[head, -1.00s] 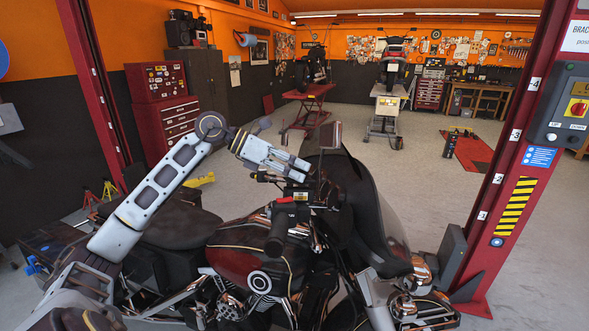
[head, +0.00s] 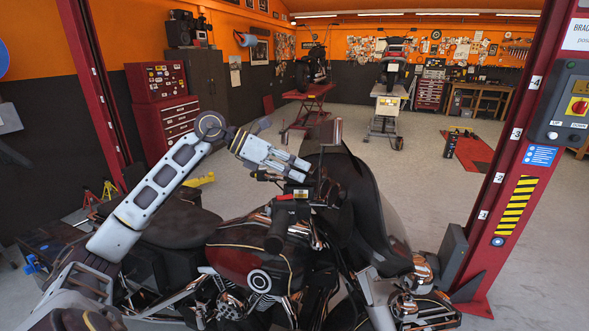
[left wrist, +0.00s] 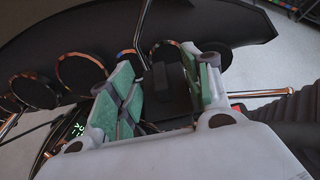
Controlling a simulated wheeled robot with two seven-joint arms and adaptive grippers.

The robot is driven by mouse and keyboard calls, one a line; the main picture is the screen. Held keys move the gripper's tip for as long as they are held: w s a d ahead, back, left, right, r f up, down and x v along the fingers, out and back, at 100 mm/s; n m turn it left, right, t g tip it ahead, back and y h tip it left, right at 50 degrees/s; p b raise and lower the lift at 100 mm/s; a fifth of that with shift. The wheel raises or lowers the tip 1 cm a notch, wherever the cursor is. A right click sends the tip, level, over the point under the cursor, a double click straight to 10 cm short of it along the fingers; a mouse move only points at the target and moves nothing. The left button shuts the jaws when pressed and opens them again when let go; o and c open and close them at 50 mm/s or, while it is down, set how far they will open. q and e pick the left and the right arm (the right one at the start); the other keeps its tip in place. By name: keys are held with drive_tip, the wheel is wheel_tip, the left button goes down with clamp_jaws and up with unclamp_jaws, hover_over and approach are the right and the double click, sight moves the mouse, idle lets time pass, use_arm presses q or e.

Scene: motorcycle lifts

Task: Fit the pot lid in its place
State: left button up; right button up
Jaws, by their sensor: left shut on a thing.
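My left gripper (head: 302,171) is over the motorcycle's handlebar, with its fingers pointing right. In the left wrist view its green-padded fingers (left wrist: 162,98) are shut on a small dark block-like piece, which I take to be the pot lid (left wrist: 174,92). In the head view the fingers hide the lid. Just below the fingertips is a dark handlebar unit with a yellow label (head: 300,194), perhaps the pot. I cannot tell whether lid and pot touch. My right gripper is not in view.
The black and dark red motorcycle (head: 240,256) fills the foreground. Its windscreen (head: 372,195) and a mirror (head: 330,132) stand close to the gripper. Round gauges (left wrist: 82,73) lie beyond the fingers. A red lift post (head: 512,190) stands at the right. The floor behind is mostly clear.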

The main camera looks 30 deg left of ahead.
use_arm(q)
drive_tip(key=shift+s+f+b, duration=0.15)
drive_tip(key=shift+f+b, duration=0.25)
drive_tip(key=shift+b, duration=0.2)
idle(0.8)
drive_tip(key=o, duration=1.1)
drive_tip(key=shift+s+a, duration=0.1)
drive_tip(key=shift+v, duration=5.8)
drive_tip(key=shift+r, duration=0.1)
